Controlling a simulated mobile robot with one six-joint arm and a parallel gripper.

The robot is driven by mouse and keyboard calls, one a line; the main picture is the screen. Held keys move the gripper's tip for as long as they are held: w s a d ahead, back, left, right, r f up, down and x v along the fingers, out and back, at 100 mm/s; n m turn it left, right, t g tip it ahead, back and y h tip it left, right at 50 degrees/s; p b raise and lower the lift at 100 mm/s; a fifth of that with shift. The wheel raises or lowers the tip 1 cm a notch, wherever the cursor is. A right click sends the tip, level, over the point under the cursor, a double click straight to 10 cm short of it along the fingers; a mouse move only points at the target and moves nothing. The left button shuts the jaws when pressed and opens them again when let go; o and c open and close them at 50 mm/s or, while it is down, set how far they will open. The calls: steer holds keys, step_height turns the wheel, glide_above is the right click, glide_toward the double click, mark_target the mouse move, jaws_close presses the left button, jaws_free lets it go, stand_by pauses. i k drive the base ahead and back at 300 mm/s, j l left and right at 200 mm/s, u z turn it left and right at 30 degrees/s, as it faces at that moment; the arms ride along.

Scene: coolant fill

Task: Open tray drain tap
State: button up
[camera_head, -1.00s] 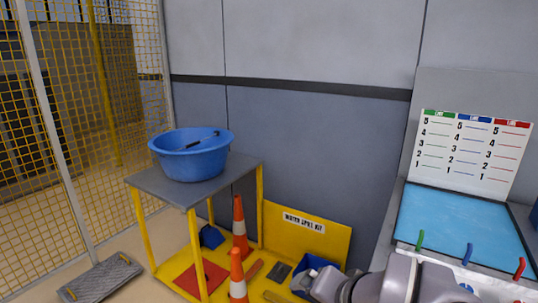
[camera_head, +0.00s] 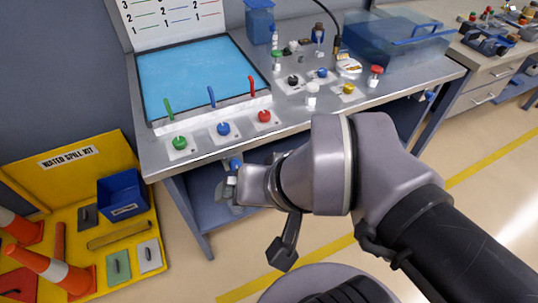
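A shallow tray (camera_head: 190,122) with a bright blue surface sits at the left of the metal bench. Green (camera_head: 168,109), blue (camera_head: 212,96) and red (camera_head: 252,84) levers stand along its front edge. A small blue tap-like part (camera_head: 235,164) shows below the bench's front edge, close to my gripper. No tap is labelled as the tray drain. My gripper (camera_head: 229,188) is in front of the bench, below its top, pointing left. Its fingers are small and partly hidden by the wrist, so their opening and any contact with the blue part are unclear.
Green, blue and red knobs (camera_head: 223,129) sit on the bench front, with several more fittings to the right. A translucent blue tank (camera_head: 400,45) stands at the back right. A yellow water spill kit (camera_head: 80,175) with cones is at the left. Floor is clear at the right.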

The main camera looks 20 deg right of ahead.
mark_target(234, 164)
steer(key=j+z, duration=0.2)
steer(key=z, duration=0.2)
steer(key=k+j+z, duration=0.15)
steer(key=z, duration=0.25)
steer(key=k+j+z, duration=0.15)
steer(key=z, duration=0.25)
steer(key=k+j+z, duration=0.15)
steer(key=z, duration=0.3)
